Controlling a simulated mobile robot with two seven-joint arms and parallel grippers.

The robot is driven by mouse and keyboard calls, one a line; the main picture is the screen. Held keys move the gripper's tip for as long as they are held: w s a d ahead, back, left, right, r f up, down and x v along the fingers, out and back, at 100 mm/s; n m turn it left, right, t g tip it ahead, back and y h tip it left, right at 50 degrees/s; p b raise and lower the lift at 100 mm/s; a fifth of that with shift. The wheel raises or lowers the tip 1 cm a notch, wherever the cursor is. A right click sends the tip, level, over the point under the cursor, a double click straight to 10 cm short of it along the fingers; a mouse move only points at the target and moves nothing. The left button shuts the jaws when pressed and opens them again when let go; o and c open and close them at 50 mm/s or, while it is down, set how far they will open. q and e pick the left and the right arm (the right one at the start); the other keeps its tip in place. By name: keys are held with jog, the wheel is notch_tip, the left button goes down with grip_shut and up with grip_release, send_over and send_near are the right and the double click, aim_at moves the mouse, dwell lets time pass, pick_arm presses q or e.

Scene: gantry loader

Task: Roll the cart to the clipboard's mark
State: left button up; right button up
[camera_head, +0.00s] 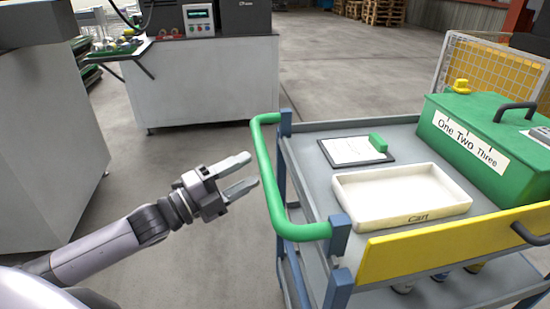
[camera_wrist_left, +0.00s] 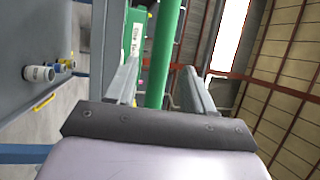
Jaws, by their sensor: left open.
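The cart (camera_head: 450,238) stands at the right, a blue-grey trolley with a yellow front edge and the label "Cart". Its green push handle (camera_head: 265,180) faces my left arm. My left gripper (camera_head: 243,172) is open just left of the handle, fingers pointing at it, apparently not touching. In the left wrist view the green handle (camera_wrist_left: 163,55) runs between the two open fingers (camera_wrist_left: 158,85), beyond or level with their tips; the depth is hard to tell. A clipboard (camera_head: 350,151) with a white sheet and green clip lies on the cart's top. The sheet's writing is too small to read. My right gripper is not in view.
On the cart are a white tray (camera_head: 385,213) and a green box (camera_head: 470,165) labelled "One Two Three". A grey machine cabinet (camera_head: 205,85) stands at the back, another grey block (camera_head: 45,145) at the left. The floor between is open.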

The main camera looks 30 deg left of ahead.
pick_arm(q)
jog(key=x, duration=0.7)
jog(key=shift+p, duration=0.3)
jog(key=shift+s, duration=0.1)
grip_shut()
